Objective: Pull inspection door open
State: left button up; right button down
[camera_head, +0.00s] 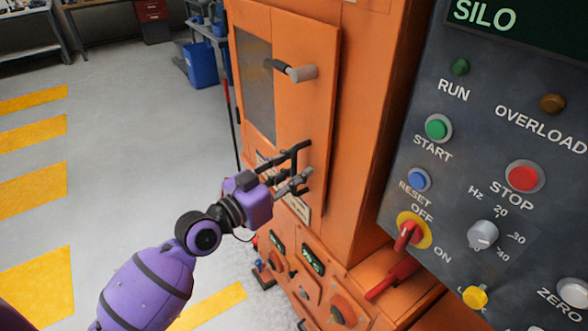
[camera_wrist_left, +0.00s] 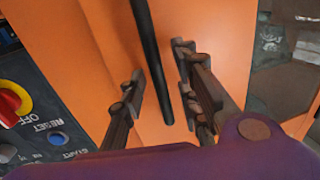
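The orange inspection door (camera_head: 307,38) with a dark window stands on the front of the orange machine; it looks closed. A grey cylindrical latch with a black lever (camera_head: 300,73) sticks out from its upper part. My left gripper (camera_head: 302,163) is at the lower part of the door, fingers toward it. In the left wrist view, a black bar (camera_wrist_left: 148,50) runs between the two spread fingers of my left gripper (camera_wrist_left: 162,84), with gaps on both sides. My right gripper is out of view.
A control panel (camera_head: 455,150) with buttons and a red switch stands close on the right. Lower controls (camera_head: 312,262) sit under the door. A blue bin (camera_head: 200,64) stands at the back. Grey floor with yellow stripes is clear on the left.

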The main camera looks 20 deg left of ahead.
pick_arm(q)
jog(key=shift+c, duration=0.2)
grip_shut()
jog(key=shift+f, duration=0.1)
